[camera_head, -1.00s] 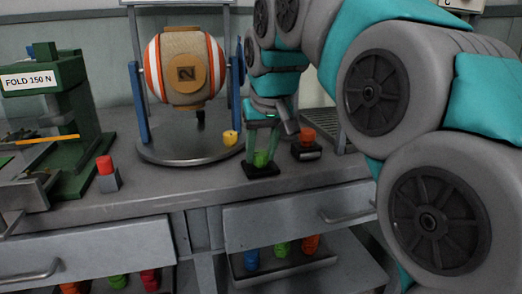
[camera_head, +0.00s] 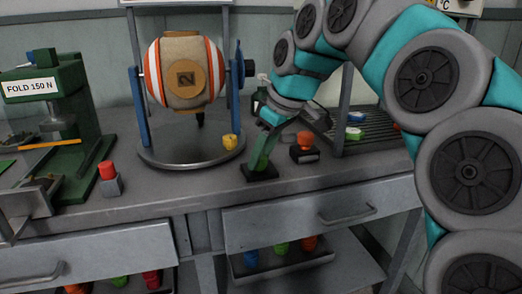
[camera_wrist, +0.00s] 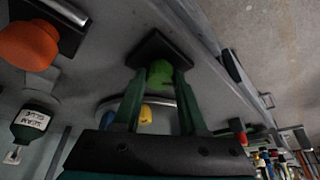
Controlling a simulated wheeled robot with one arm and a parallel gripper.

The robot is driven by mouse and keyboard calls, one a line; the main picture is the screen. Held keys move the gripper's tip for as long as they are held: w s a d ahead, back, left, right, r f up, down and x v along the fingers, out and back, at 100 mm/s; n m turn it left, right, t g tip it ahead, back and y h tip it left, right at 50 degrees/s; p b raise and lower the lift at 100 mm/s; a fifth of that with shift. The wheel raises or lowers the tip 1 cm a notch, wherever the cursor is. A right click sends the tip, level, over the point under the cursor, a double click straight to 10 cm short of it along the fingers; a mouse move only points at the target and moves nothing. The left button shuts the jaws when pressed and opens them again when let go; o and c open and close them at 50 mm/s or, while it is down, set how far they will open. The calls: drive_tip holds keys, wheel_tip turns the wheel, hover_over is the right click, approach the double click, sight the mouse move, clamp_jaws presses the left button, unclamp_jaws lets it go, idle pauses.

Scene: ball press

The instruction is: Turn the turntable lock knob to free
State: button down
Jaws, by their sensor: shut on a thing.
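The turntable is a round grey disc (camera_head: 172,154) on the bench; a striped barrel (camera_head: 157,72) hangs over it between blue posts. A yellow knob (camera_head: 230,141) sits at the disc's right rim and also shows in the wrist view (camera_wrist: 145,114). In front of the disc, a green knob (camera_wrist: 160,74) stands on a black base (camera_wrist: 152,47); the base also shows in the head view (camera_head: 259,175). My gripper (camera_head: 262,166) is shut on the green knob, with a finger on each side in the wrist view (camera_wrist: 157,80). In the head view the fingers lean and mostly hide the knob.
An orange-red knob on a dark block (camera_head: 304,148) stands close to the right of my gripper. A red button on a grey block (camera_head: 109,180) and a green press (camera_head: 60,110) stand at left. A slatted rack (camera_head: 375,140) is at right. Drawers are below.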

drive_tip(key=n, duration=0.2)
drive_tip(key=n+g+p, duration=0.1)
drive_tip(key=n, duration=0.1)
drive_tip(key=shift+w+r+n+g+y, duration=0.1)
drive_tip(key=shift+w+n+g+y, duration=0.05)
drive_tip(key=shift+n+g+y, duration=0.2)
drive_tip(key=n+g+p, duration=0.2)
drive_tip(key=n, duration=0.3)
drive_tip(key=shift+w, duration=0.15)
drive_tip(key=shift+n, duration=0.25)
drive_tip(key=shift+c, duration=2.2)
unclamp_jaws()
